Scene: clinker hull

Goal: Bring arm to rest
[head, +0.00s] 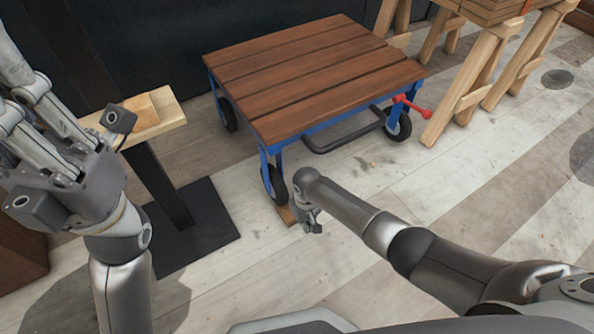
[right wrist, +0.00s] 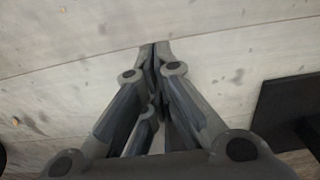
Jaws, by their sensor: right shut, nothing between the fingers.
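My right arm reaches in from the lower right of the head view. Its gripper (head: 312,226) hangs low over the floor beside the cart's near wheel, pointing down. In the right wrist view the fingers of this gripper (right wrist: 155,48) meet at their tips, with nothing between them and floorboards beyond. My left arm stands upright at the left edge of the head view. Its gripper (head: 50,130) points up and is partly cut off by the frame, so its fingertips are not clear.
A blue wheeled cart (head: 315,75) with a brown slatted top stands ahead. A wooden block (head: 287,215) lies by its near wheel. A wood-topped stand (head: 165,110) with a black base plate (head: 210,235) is left. Wooden trestles (head: 470,90) stand right. Floor at right is clear.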

